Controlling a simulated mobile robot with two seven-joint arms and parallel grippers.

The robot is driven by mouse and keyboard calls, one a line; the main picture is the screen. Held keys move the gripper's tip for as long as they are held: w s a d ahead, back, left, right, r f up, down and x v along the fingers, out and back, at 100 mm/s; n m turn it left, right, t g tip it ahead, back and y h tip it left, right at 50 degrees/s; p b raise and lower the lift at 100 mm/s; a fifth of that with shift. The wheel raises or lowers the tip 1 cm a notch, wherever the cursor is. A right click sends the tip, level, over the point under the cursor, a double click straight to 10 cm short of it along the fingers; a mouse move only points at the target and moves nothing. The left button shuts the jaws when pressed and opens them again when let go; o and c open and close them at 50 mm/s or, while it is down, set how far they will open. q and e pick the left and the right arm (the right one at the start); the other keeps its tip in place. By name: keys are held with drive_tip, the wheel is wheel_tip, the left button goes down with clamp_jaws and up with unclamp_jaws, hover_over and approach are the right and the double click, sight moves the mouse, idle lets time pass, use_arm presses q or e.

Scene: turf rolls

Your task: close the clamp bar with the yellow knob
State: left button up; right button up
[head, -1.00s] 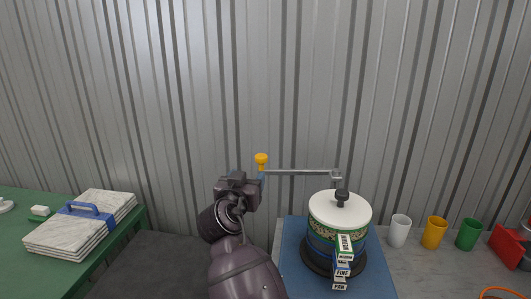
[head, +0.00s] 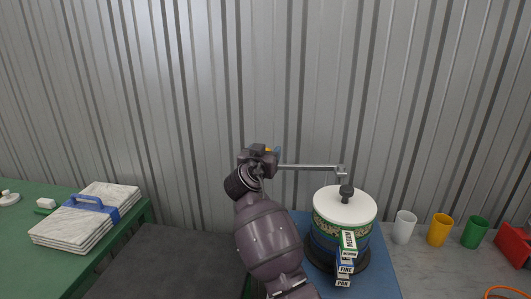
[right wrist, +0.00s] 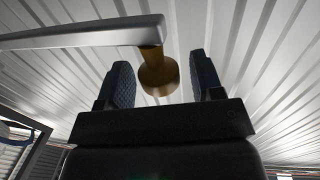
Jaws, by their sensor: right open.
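The clamp bar (head: 310,167) is a thin grey arm reaching left from a pivot post behind the round sieve stack (head: 344,206). Its yellow knob (head: 268,150) at the left end is mostly hidden by my right gripper (head: 275,151). In the right wrist view the bar (right wrist: 85,36) crosses the upper left, and the knob (right wrist: 158,76) hangs from its end. The knob lies between the two open, dark blue fingers of my right gripper (right wrist: 160,67), with visible gaps on both sides. My left gripper is out of view.
The stack has a white lid with a black knob (head: 346,190) and stands on a blue base. White, yellow and green cups (head: 438,230) stand to its right. A green table (head: 30,205) with tiles is at left. A corrugated metal wall is behind.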

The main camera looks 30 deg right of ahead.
drive_tip(key=shift+w+d, duration=0.15)
clamp_jaws()
idle(0.4)
